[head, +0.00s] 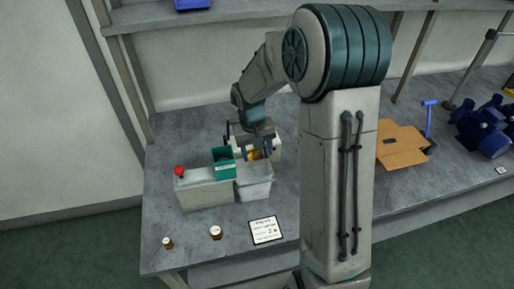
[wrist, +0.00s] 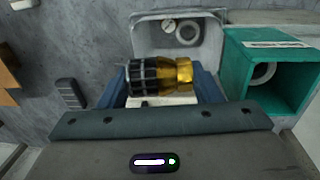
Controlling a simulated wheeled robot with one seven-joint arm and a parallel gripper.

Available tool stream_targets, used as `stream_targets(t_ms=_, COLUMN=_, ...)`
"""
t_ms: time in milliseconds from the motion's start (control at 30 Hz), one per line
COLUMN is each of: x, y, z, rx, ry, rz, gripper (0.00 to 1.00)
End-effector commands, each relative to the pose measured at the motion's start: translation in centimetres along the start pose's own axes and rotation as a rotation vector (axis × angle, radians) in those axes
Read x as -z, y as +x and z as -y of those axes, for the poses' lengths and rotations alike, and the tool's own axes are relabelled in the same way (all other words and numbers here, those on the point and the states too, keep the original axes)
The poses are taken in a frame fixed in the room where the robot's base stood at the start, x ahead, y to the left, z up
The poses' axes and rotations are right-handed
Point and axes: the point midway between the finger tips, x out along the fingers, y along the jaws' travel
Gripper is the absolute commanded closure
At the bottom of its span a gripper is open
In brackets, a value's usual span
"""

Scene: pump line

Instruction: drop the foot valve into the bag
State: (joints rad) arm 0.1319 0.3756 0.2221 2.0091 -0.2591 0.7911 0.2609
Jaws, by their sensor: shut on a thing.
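The foot valve, brass with a black ribbed end, lies crosswise between my gripper's fingers (wrist: 161,84) in the wrist view (wrist: 180,73). My gripper (head: 257,151) is shut on it; in the head view only a bit of brass shows. A pale grey open-topped container, which seems to be the bag (head: 256,191), stands just below and in front of the gripper. In the wrist view this container (wrist: 147,38) lies just beyond the valve, and the valve covers part of its near side. A small gauge (wrist: 168,25) and a pale ring (wrist: 187,33) are inside it.
A teal bin (head: 223,168) with a white ring inside stands left of the container. A grey box (head: 203,194) with a red button (head: 179,171) is farther left. Cardboard (head: 398,147) and a blue pump (head: 484,132) are right.

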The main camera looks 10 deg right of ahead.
Motion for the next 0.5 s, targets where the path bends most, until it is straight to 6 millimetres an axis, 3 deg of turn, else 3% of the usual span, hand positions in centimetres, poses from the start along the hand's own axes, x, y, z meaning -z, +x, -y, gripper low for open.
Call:
stream_targets(t_ms=167, x=0.01, y=-0.05, z=0.00, rx=0.000, ry=0.000, rz=-0.001, gripper=0.68)
stream_targets(t_ms=200, x=0.01, y=-0.06, z=0.00, rx=0.000, ry=0.000, rz=-0.001, gripper=0.39)
stream_targets(t_ms=300, x=0.01, y=-0.06, z=0.00, rx=0.000, ry=0.000, rz=-0.001, gripper=0.17)
stream_targets(t_ms=500, x=-0.01, y=-0.04, z=0.00, rx=0.000, ry=0.000, rz=0.000, gripper=0.17)
